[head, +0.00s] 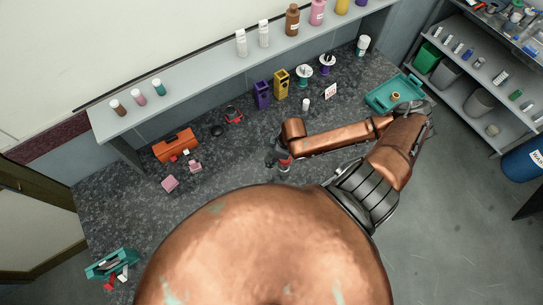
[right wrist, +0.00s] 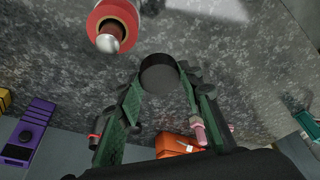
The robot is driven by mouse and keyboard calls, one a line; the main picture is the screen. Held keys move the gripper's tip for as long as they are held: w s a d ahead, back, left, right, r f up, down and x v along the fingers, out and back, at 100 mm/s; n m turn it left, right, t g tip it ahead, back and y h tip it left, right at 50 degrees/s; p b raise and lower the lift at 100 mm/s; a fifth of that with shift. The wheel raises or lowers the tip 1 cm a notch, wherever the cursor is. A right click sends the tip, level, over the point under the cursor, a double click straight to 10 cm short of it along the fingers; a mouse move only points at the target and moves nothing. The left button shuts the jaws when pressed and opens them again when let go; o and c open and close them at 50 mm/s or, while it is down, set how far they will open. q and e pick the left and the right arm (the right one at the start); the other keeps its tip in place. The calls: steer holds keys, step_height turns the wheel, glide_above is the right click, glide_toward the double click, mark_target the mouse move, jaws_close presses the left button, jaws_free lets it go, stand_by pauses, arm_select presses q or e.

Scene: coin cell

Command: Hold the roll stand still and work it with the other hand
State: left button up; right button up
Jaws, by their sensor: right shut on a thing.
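My right gripper (right wrist: 158,85) shows in the right wrist view with its dark green fingers closed around a black round piece (right wrist: 158,72). I cannot tell whether this piece belongs to the roll stand. Beside it, apart from the fingers, is a red ring with a brown middle and a silver knob (right wrist: 113,20), which looks like the roll stand. In the head view the right gripper (head: 272,159) is small, at the end of my copper arm, beside a red and grey thing (head: 285,165) on the dark counter. My left gripper is not in view.
An orange toolbox (head: 175,145) stands left on the counter (head: 235,165). Purple (head: 262,94) and yellow (head: 281,83) holders and white discs on stands (head: 326,59) are at the back. A teal tray (head: 392,94) is at right. A shelf (head: 210,75) overhangs the back.

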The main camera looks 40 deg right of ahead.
arm_select(q)
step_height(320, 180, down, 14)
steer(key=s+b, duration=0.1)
steer(key=b, duration=1.3)
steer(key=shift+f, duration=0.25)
arm_select(e)
steer(key=w+a+r+m+h, duration=0.2)
steer(key=w+a+r+m, duration=0.6)
steer(key=w+a+r, duration=0.3)
steer(key=w+r, duration=0.2)
steer(key=w, duration=0.2)
steer(key=shift+t, duration=0.4)
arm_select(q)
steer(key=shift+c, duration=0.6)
